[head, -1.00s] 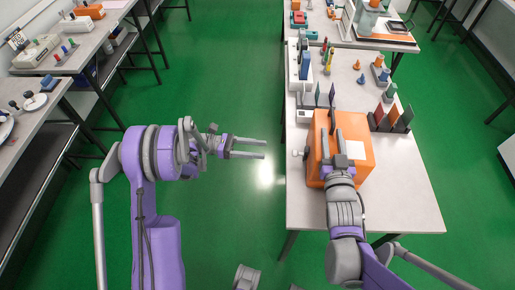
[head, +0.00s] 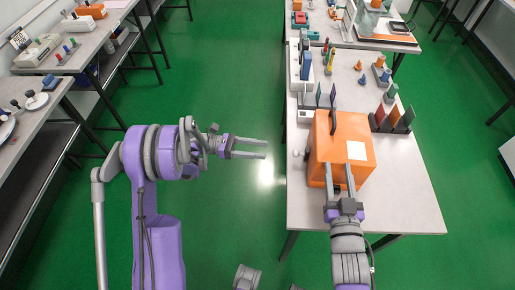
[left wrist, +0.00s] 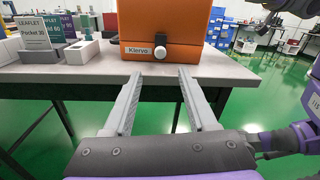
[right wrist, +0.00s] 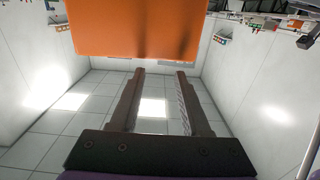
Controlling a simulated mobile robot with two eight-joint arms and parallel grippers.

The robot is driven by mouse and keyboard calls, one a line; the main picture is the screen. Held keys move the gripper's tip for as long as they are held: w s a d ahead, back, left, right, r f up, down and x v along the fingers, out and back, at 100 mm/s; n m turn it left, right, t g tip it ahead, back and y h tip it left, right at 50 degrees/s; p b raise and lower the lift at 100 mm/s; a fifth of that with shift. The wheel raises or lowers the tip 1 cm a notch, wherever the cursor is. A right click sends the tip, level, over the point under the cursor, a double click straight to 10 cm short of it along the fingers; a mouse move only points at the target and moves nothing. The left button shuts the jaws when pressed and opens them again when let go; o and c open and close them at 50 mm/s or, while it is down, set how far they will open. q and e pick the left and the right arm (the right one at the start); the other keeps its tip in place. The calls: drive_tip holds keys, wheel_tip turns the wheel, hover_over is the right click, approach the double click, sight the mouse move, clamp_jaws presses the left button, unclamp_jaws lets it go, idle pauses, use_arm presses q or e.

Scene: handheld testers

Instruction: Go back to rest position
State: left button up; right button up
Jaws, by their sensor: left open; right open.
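My left gripper (head: 250,148) is open and empty over the green floor, left of the table (head: 405,210). In the left wrist view its two parallel fingers (left wrist: 160,85) are apart with nothing between them. My right gripper (head: 340,180) is open in front of an orange box (head: 340,135) on the table; whether it touches the box I cannot tell. In the right wrist view its fingers (right wrist: 154,80) are apart and empty, with the orange box (right wrist: 140,28) above them. The left wrist view shows the box front (left wrist: 185,20) with a "Klervo" label and a white knob.
Small holders with coloured pieces (head: 392,116) stand right of and behind the box. A white device (head: 300,65) stands at the table's left edge. Another bench (head: 40,60) runs along the left. The green floor (head: 230,70) between is clear.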

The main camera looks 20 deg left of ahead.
drive_tip(key=shift+s+d, duration=0.2)
drive_tip(key=shift+s, duration=0.35)
